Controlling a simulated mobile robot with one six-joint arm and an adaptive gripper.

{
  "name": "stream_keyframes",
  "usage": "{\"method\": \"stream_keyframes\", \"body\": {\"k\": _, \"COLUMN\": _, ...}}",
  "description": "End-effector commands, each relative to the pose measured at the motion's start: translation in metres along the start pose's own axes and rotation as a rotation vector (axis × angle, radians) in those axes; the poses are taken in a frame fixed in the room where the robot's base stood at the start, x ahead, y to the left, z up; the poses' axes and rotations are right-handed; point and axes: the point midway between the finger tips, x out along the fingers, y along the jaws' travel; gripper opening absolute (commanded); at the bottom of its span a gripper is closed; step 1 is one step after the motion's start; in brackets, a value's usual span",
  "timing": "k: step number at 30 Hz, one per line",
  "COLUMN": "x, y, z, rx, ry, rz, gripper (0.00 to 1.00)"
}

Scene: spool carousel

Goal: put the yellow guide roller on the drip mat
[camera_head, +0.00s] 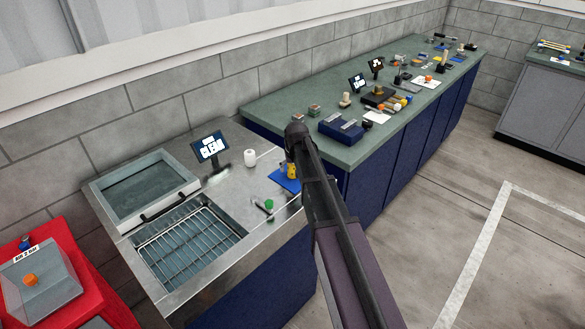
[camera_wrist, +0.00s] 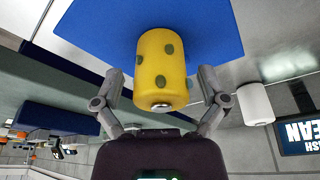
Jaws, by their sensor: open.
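The yellow guide roller (camera_wrist: 161,60), a rounded cylinder with dark green spots, shows in the wrist view between my gripper's (camera_wrist: 161,73) two fingers. The fingers are apart, with a narrow gap on each side of the roller. The blue drip mat (camera_wrist: 90,30) lies behind the roller in this view, and the roller's far end overlaps it. In the head view the roller (camera_head: 291,171) appears at the mat (camera_head: 281,181) on the steel counter, partly behind my arm. My arm hides some of the mat, and the exact contact under the roller is hidden.
A white cylinder (camera_head: 250,158) stands left of the mat, near a tilted screen (camera_head: 210,147). A green-topped item (camera_head: 269,204) lies towards the counter's front. A sink with a wire rack (camera_head: 190,245) is further left. The green bench (camera_head: 262,108) beyond is crowded.

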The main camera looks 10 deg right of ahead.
Motion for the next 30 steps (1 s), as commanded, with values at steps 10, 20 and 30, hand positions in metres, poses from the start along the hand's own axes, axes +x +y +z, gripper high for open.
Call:
{"method": "stream_keyframes", "body": {"k": 10, "x": -0.032, "y": 0.0, "z": -0.001, "rx": 0.0, "ry": 0.0, "rz": 0.0, "gripper": 0.93}}
{"method": "stream_keyframes", "body": {"k": 20, "x": -0.06, "y": -0.001, "z": -0.001, "rx": -0.001, "ry": 0.0, "rz": 0.0, "gripper": 0.93}}
{"method": "stream_keyframes", "body": {"k": 30, "x": -0.089, "y": -0.001, "z": -0.001, "rx": -0.001, "ry": 0.0, "rz": 0.0, "gripper": 0.93}}
